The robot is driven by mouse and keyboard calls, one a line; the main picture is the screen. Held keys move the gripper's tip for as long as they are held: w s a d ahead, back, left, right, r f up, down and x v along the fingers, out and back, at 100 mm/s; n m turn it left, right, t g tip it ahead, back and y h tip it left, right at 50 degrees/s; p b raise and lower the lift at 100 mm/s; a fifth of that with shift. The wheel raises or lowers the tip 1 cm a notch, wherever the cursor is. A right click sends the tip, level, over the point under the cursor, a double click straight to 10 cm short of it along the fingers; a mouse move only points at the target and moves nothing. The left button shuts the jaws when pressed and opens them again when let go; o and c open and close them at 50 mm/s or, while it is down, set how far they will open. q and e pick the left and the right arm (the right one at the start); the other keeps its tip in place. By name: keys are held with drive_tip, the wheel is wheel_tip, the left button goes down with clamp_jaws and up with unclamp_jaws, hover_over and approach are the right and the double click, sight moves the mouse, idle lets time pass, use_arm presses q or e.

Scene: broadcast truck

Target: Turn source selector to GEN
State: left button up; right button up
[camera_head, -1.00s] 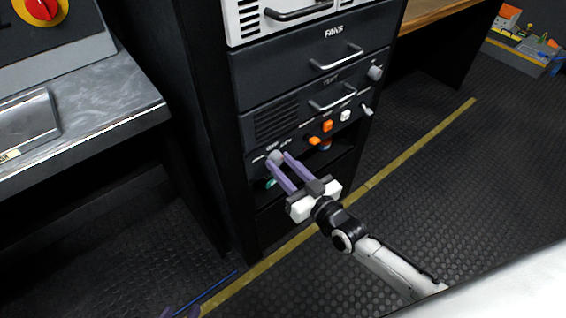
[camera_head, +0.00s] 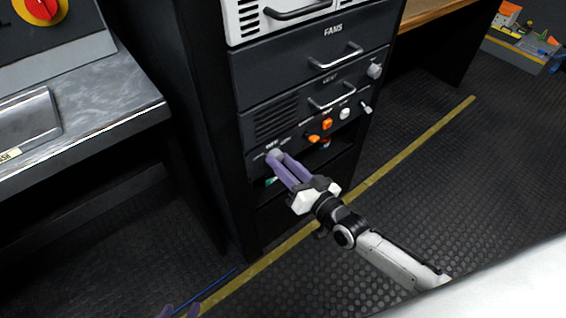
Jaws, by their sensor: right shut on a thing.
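The source selector (camera_head: 274,153) is a small grey knob on the lower dark panel of the rack, with small white labels around it that are too blurred to read surely. My right gripper (camera_head: 277,159) comes from the lower right, its purple fingers shut on this knob and partly covering it. The fingers slant up to the left, and its wrist looks rolled. Where the knob's pointer stands is hidden.
Orange switches (camera_head: 320,131), a white knob (camera_head: 346,114) and a small lever (camera_head: 366,107) sit right of the selector. Drawer handles (camera_head: 335,57) stick out above. Open floor lies right.

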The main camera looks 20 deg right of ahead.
use_arm(q)
drive_tip(key=shift+r, duration=0.1)
use_arm(e)
drive_tip(key=o, duration=1.1)
drive_tip(key=shift+c, duration=0.2)
use_arm(q)
drive_tip(key=shift+r+p, duration=0.55)
drive_tip(key=shift+p, duration=0.3)
use_arm(e)
drive_tip(key=v, duration=1)
drive_tip(key=shift+s, duration=0.15)
use_arm(q)
drive_tip(key=r+p, duration=0.5)
drive_tip(key=p, duration=0.2)
drive_tip(key=shift+a+r, duration=0.15)
drive_tip(key=shift+a, duration=0.05)
use_arm(e)
drive_tip(key=s+a+f+n+g+h, duration=0.1)
drive_tip(key=s+g, duration=0.3)
drive_tip(key=s, duration=0.4)
drive_tip(key=s+a+f+n+g+h, duration=0.1)
drive_tip(key=s+a+n+g, duration=0.1)
drive_tip(key=s, duration=0.5)
drive_tip(key=shift+s+a+f+n+g+h, duration=0.4)
drive_tip(key=shift+n+g, duration=0.1)
drive_tip(key=shift+g, duration=0.5)
